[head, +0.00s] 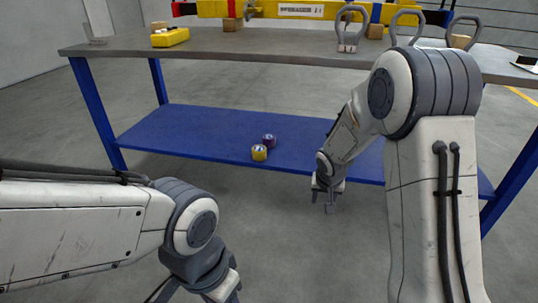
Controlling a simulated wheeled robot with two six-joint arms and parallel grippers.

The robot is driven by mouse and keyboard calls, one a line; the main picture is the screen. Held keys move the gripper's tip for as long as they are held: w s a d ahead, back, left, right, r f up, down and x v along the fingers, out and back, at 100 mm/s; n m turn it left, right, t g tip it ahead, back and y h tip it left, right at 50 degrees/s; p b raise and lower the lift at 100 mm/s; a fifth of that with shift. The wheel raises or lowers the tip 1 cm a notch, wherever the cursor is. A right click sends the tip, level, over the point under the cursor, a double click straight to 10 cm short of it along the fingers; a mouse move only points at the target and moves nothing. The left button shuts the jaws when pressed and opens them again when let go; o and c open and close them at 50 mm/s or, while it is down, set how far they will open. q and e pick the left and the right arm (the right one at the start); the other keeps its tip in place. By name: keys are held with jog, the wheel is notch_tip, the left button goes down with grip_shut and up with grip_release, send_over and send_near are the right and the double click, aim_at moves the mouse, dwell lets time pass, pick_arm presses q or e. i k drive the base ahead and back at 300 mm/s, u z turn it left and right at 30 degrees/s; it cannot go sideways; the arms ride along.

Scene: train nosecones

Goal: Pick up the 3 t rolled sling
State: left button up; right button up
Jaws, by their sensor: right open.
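Two small rolled slings sit side by side on the blue lower shelf (205,135) of the workbench: a yellow roll (259,153) in front and a purple roll (269,141) just behind it to the right. Any rating marks on them are too small to read. My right gripper (326,206) is open and empty, pointing down in front of the shelf's front edge, to the right of and lower in the picture than both rolls. My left gripper (225,292) is at the bottom edge, partly cut off, apart from the rolls; its jaws are unclear.
The grey bench top (240,45) overhangs the shelf. On it are a yellow beam (290,10), several metal shackles including one (348,38) near the front edge, wooden blocks, and a yellow case (170,38). Blue legs (95,113) bound the shelf. The shelf left of the rolls is clear.

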aim_at(259, 152)
jog(key=z, duration=0.25)
jog(key=i, duration=1.1)
jog(key=u, duration=0.75)
